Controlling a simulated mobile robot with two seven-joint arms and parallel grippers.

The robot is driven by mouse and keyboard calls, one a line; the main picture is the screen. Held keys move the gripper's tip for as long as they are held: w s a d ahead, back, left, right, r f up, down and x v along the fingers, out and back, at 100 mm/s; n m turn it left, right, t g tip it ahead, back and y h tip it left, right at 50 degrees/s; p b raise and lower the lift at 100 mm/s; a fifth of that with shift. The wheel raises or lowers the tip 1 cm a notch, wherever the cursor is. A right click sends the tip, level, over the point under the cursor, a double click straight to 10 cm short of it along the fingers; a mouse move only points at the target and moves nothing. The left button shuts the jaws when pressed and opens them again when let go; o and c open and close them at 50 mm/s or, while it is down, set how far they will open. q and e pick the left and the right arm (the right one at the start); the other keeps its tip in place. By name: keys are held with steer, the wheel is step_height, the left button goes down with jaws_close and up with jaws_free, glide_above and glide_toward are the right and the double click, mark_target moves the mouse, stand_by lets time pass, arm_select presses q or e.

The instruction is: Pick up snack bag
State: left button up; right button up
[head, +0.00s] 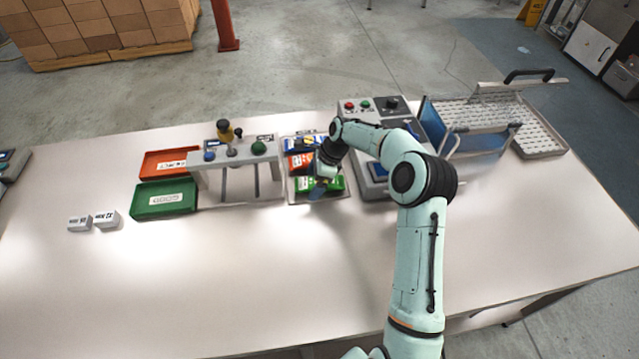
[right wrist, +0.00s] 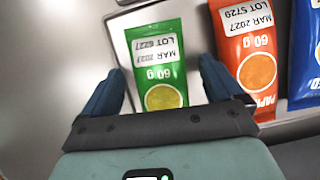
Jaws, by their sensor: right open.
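A green snack bag (head: 337,183) lies in a shallow light tray (head: 325,198) near the middle of the table. An orange bag (head: 298,162) and a blue bag (head: 293,143) lie behind it in the tray. My right gripper (head: 319,190) is at the green bag and partly hides it. In the right wrist view, the green bag (right wrist: 160,60) shows between the two open blue fingers of my right gripper (right wrist: 161,80). Its lower end is hidden by the gripper body. The orange bag (right wrist: 243,45) and blue bag (right wrist: 307,60) are to its right. My left gripper is not in view.
A grey stand with knobs (head: 257,148) is left of the tray, beside red (head: 160,163) and green (head: 150,199) bins. A control box (head: 375,108) and a blue-sided wire basket (head: 470,125) are right. Two small white blocks (head: 106,218) lie left. The front table is clear.

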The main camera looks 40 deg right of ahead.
steer(key=c, duration=1.1)
steer(key=shift+c, duration=0.2)
